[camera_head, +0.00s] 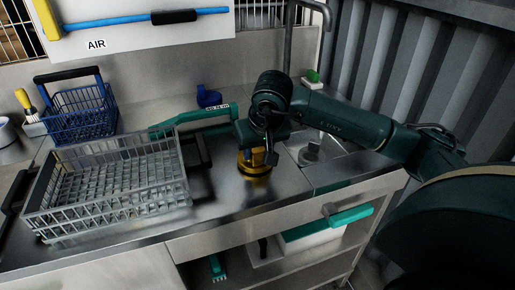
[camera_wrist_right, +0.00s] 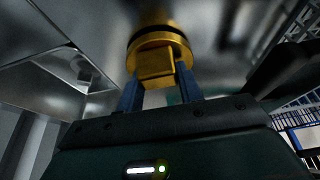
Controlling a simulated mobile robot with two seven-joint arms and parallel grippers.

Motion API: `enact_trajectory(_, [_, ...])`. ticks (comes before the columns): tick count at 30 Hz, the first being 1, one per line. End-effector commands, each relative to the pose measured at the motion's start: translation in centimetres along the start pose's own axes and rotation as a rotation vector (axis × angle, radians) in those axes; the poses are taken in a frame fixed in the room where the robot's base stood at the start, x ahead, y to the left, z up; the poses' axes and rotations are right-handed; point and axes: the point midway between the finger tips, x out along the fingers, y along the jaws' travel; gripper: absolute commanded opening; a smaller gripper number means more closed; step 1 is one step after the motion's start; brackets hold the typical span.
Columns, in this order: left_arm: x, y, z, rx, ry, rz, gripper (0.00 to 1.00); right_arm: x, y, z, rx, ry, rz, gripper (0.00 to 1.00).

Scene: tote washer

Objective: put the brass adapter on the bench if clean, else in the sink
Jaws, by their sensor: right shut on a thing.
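The brass adapter (camera_head: 256,168) is a yellow-gold round part, upright under my right gripper (camera_head: 258,148) in the head view. It is on or just above the steel bench (camera_head: 225,192), left of the sink (camera_head: 328,158); I cannot tell if it touches. In the right wrist view the adapter (camera_wrist_right: 158,45) has a flange and a square end between the blue fingers of my right gripper (camera_wrist_right: 160,85), which is shut on it. A dark band runs around the adapter; I cannot tell whether it is dirt or a groove. My left gripper is not in view.
A wire basket (camera_head: 105,185) stands on the bench at left, with a blue basket (camera_head: 78,112) behind it. A green-handled tool (camera_head: 205,120) lies behind the adapter. A teal handle (camera_head: 348,214) sticks out at the bench front. Bare steel lies between wire basket and adapter.

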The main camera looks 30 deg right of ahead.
Motion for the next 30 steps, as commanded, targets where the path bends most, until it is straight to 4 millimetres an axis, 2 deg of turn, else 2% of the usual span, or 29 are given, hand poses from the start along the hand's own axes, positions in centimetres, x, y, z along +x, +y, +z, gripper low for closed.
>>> enact_trajectory(27, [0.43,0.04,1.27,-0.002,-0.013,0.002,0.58,0.56,0.02,0.2,0.001,0.001,-0.001,0.0])
enact_trajectory(28, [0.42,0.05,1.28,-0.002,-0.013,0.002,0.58,0.56,0.02,0.2,0.001,0.001,-0.001,0.37])
enact_trajectory(30, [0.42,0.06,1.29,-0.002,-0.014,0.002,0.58,0.57,0.02,0.2,0.001,0.001,-0.001,0.43])
